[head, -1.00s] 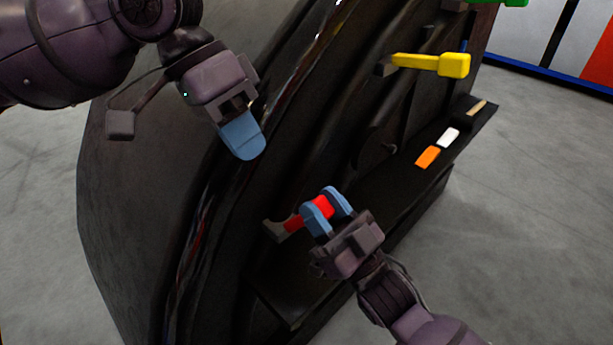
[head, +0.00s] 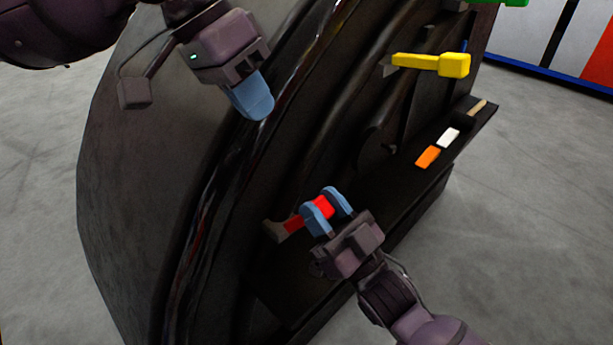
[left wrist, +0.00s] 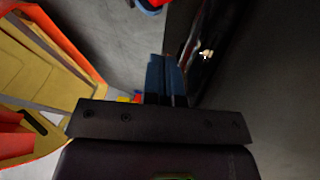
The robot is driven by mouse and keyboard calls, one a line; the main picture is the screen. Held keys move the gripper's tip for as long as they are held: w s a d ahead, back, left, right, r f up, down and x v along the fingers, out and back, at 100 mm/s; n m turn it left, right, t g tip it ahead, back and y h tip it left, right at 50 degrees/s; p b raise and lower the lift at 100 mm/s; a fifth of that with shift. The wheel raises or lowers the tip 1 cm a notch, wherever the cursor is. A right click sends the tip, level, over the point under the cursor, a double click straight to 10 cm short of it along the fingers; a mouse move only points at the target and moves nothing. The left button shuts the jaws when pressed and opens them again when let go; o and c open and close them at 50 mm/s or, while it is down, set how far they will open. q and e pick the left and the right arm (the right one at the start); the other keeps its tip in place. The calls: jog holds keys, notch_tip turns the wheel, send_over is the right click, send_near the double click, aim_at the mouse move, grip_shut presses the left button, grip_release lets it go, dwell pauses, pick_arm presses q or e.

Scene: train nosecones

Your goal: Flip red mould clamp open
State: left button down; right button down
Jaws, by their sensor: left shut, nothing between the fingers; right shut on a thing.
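The red clamp (head: 294,222) sits low on the front face of the dark mould (head: 140,190) in the head view. Its grey end is at the mould and its red handle points to the right. My right gripper (head: 326,207) is shut on the red handle, with one blue finger on each side of it. My left gripper (head: 253,100) is shut and empty beside the mould's upper curved edge. Its blue fingers (left wrist: 166,78) are together in the left wrist view.
A yellow clamp (head: 430,64) is higher on the mould, and a green one (head: 512,3) is at the top edge. A dark ledge (head: 400,185) carries an orange block (head: 428,156) and a white block (head: 449,137). Grey floor lies open to the right.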

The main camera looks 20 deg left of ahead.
pick_arm(q)
jog(key=x, duration=1.4)
pick_arm(e)
jog(key=shift+f, duration=0.1)
pick_arm(q)
jog(key=shift+d, duration=0.1)
